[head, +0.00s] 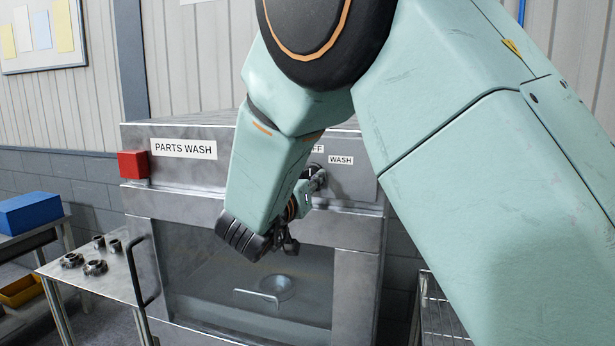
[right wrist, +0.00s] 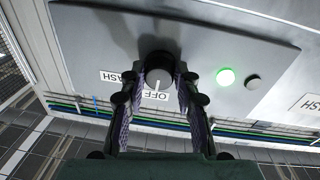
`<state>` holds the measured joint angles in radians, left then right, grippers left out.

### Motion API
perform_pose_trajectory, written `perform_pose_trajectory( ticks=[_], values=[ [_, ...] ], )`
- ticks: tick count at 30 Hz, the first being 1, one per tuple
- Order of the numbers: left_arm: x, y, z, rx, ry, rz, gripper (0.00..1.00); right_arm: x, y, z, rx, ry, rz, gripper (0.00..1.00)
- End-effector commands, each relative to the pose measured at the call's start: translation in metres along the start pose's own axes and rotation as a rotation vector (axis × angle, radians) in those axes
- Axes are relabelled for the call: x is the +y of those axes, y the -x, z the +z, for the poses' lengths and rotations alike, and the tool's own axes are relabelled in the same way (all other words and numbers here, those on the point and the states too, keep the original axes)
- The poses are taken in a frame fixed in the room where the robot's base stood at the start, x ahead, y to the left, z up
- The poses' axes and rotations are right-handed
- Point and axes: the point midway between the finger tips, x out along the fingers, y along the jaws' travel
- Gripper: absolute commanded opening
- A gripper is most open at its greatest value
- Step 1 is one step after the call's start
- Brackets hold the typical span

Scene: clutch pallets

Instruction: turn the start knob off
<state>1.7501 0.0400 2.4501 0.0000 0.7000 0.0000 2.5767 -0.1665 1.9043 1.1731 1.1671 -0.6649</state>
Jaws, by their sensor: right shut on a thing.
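The start knob (right wrist: 158,68) is a dark round knob on the grey panel of the parts washer. In the right wrist view, its white mark points at the OFF label (right wrist: 152,96), with the WASH label (right wrist: 122,78) beside it. My right gripper (right wrist: 158,80) is shut on the knob, one finger on each side. In the head view my right gripper (head: 311,183) reaches the washer's front panel below the WASH label (head: 341,160). My forearm hides part of the panel there. My left gripper is not in view.
A green lamp (right wrist: 225,77) is lit on the panel beside a dark button (right wrist: 252,83). The washer door (head: 190,265) is shut, with a black handle (head: 145,270) at left. A red box (head: 133,165) sticks out at the upper left. A side table (head: 95,275) holds several metal parts.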

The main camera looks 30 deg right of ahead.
Motion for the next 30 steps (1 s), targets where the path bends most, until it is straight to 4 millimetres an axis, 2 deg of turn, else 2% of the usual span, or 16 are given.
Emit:
perform_pose_trajectory(
  ticks=[17, 18, 26, 30],
  values=[
    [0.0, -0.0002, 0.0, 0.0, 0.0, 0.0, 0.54, -0.0003, -0.0001, -0.0019, 0.009, 0.043, -0.001, 0.0],
    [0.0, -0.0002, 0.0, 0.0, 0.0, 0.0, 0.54, -0.0003, 0.0, -0.002, 0.009, 0.043, -0.001, 0.33],
    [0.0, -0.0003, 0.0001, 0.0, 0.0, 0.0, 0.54, -0.0002, 0.0, -0.0011, 0.007, 0.042, -0.001, 0.54],
    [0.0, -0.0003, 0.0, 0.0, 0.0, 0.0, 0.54, -0.0002, 0.0, -0.0006, 0.006, 0.042, -0.001, 0.54]
  ],
)
